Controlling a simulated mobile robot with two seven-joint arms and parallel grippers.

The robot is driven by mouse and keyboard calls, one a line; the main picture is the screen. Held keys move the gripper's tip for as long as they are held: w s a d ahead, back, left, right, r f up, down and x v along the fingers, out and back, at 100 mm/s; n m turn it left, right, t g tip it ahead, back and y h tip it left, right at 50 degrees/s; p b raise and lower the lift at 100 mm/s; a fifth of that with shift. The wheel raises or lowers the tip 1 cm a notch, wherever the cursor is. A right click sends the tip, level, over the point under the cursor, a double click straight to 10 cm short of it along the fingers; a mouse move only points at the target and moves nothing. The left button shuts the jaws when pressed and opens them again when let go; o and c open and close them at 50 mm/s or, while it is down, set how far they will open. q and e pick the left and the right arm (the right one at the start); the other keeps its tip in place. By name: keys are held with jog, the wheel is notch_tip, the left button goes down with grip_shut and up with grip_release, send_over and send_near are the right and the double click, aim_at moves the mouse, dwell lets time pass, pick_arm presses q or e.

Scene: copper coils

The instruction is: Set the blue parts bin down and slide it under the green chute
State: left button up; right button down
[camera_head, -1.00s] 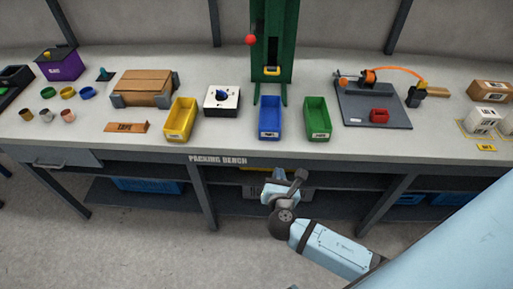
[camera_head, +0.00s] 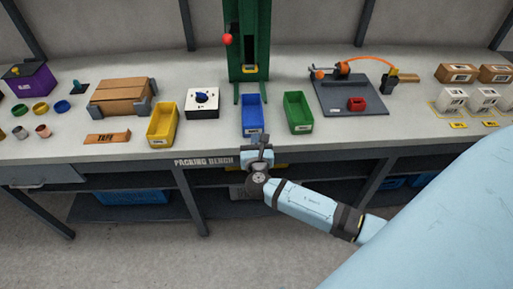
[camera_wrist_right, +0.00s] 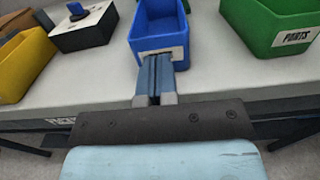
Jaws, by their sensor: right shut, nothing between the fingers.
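The blue parts bin (camera_head: 252,112) stands upright on the packing bench in the head view, just in front of the legs of the green chute (camera_head: 248,35). It also shows in the right wrist view (camera_wrist_right: 157,32), with its labelled front wall towards me. My right gripper (camera_head: 263,139) is shut and empty at the bench's front edge, right in front of the bin. In the wrist view its closed fingertips (camera_wrist_right: 161,58) overlap the bin's front label. I cannot tell whether they touch it. My left gripper is not in view.
A yellow bin (camera_head: 163,125) and a white box with a blue knob (camera_head: 202,102) stand left of the blue bin. A green bin (camera_head: 298,112) stands close on its right. A grey board (camera_head: 347,97) with a red block lies further right.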

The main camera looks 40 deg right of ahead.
aim_at(254, 127)
jog(key=shift+x, duration=1.7)
jog(key=shift+w+d, duration=0.25)
jog(key=shift+w, duration=0.05)
jog(key=b+x, duration=0.1)
jog(key=x, duration=0.9)
jog(key=shift+w+d, duration=0.2)
jog(key=shift+w, duration=0.15)
jog(key=shift+s, duration=0.15)
